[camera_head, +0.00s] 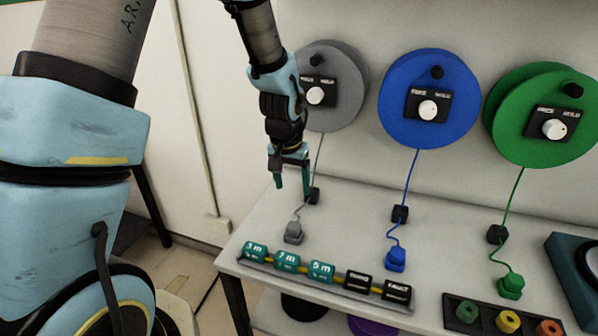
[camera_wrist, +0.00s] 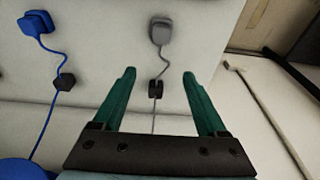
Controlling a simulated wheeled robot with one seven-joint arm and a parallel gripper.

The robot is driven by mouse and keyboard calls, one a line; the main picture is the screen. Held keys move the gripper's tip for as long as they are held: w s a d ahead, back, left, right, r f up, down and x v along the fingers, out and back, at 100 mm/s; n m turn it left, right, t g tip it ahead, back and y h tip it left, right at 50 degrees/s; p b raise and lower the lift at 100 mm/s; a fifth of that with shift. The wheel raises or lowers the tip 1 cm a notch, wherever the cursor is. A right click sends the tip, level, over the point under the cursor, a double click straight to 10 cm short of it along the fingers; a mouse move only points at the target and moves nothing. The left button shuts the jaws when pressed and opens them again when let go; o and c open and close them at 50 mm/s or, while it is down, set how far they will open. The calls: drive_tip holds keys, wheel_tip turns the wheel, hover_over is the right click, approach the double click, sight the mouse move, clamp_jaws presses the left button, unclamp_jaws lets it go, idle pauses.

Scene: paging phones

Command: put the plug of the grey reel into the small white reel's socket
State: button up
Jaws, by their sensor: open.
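The grey reel (camera_head: 345,112) hangs on the wall behind the bench at the left of the row. Its grey cable runs down through a small black block (camera_wrist: 157,94) to the grey plug (camera_head: 293,232) on the bench top. The grey plug also shows in the wrist view (camera_wrist: 161,31), at the top middle. My gripper (camera_head: 290,178) is open and empty, above the bench. In the wrist view its teal fingers (camera_wrist: 159,73) spread either side of the cable line, with the plug beyond the tips. I see no small white reel or its socket.
The blue reel (camera_head: 395,100) and green reel (camera_head: 500,125) hang to the right, with a blue plug (camera_head: 395,260) and green plug (camera_head: 510,286) on the bench (camera_head: 345,235). A row of labelled blocks (camera_head: 321,272) lines the front edge. Coloured knobs (camera_head: 508,321) sit front right.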

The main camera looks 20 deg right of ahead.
wheel_tip(320, 180, down, 14)
drive_tip(key=b, duration=1)
drive_tip(key=c, duration=1.1)
drive_tip(key=shift+c, duration=0.2)
drive_tip(key=shift+r+p, duration=6.2)
drive_tip(key=shift+r, duration=2.65)
wheel_tip(320, 180, up, 5)
hover_over(293, 226)
drive_tip(key=shift+s+r, duration=0.15)
drive_tip(key=shift+r, duration=0.05)
drive_tip(key=s+d+b, duration=0.1)
drive_tip(key=s+d, duration=1.2)
drive_tip(key=d, duration=0.4)
drive_tip(key=shift+d, duration=0.25)
